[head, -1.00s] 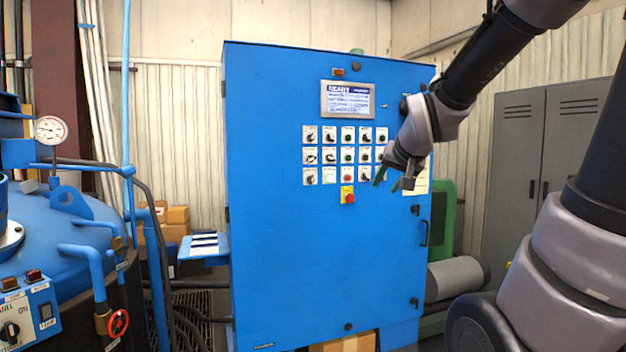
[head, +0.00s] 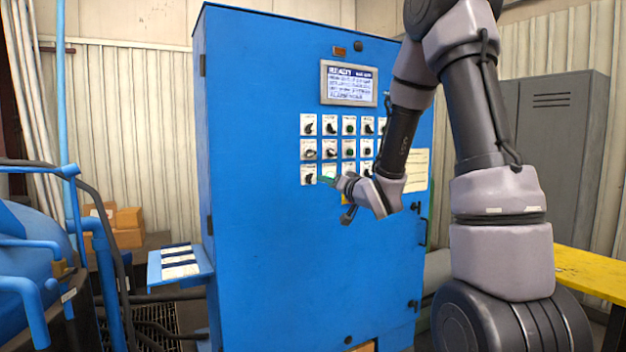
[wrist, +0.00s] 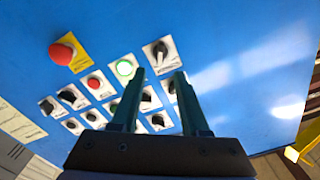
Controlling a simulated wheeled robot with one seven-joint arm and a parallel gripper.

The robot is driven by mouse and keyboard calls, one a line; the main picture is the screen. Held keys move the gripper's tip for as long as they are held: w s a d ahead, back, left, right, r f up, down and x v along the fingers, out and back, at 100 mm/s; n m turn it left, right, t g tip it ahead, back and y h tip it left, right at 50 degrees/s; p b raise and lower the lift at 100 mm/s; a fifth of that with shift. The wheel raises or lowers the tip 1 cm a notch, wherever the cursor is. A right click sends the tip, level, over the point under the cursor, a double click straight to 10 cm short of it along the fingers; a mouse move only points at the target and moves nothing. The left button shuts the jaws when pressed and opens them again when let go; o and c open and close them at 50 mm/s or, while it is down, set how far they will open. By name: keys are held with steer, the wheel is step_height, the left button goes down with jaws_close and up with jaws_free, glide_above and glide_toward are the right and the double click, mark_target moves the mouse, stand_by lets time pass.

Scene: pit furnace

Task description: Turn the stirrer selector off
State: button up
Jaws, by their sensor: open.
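The blue control cabinet (head: 270,260) carries a grid of selectors and buttons on white plates. Their labels are too small to read, so I cannot tell which is the stirrer selector. My gripper (head: 337,197) is open and empty near the lower-left part of the grid. In the wrist view my gripper (wrist: 159,76) has its two fingers apart, with a black-handled corner selector (wrist: 160,52) just beyond the gap between the tips. That corner selector (head: 308,174) is at the bottom left of the grid in the head view. No contact is visible.
A red emergency knob (wrist: 62,52) on a yellow plate stands out nearby. A blue side shelf (head: 180,264) juts from the cabinet's left. A yellow surface (head: 590,272) is at right.

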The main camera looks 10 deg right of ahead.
mark_target(313, 178)
steer(key=x, duration=0.8)
steer(key=shift+w+a, duration=0.1)
steer(key=shift+w, duration=0.25)
jaws_close()
